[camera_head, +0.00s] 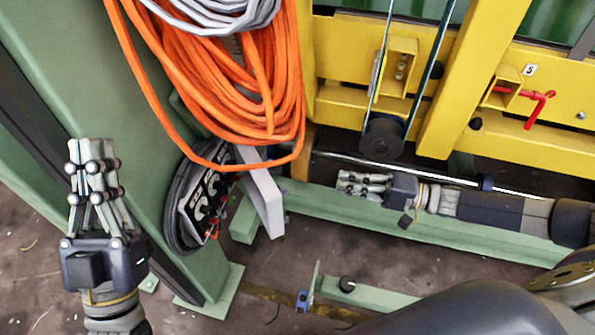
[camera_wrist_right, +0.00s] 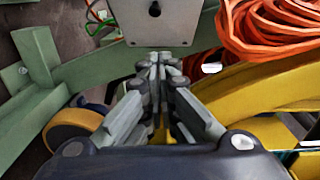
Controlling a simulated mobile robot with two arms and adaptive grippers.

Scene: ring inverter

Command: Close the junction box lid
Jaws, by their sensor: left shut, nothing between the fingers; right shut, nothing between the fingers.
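A light grey plate, which looks like the junction box lid (camera_head: 265,200), sticks out from the green post beside the orange cable, swung open. The box behind it is mostly hidden by the cable and post. A grey panel with a dark round hole, probably the same lid (camera_wrist_right: 155,22), is at the top of the right wrist view, just beyond the fingertips. My right gripper (camera_head: 343,184) is shut and empty, to the right of the lid with a gap between them. It also shows in the right wrist view (camera_wrist_right: 158,60). My left gripper (camera_head: 90,148) is shut and empty at the far left.
Coiled orange cable (camera_head: 245,110) hangs above the lid. Yellow framework (camera_head: 455,85) stands behind my right arm. A green floor beam (camera_head: 400,225) runs below it.

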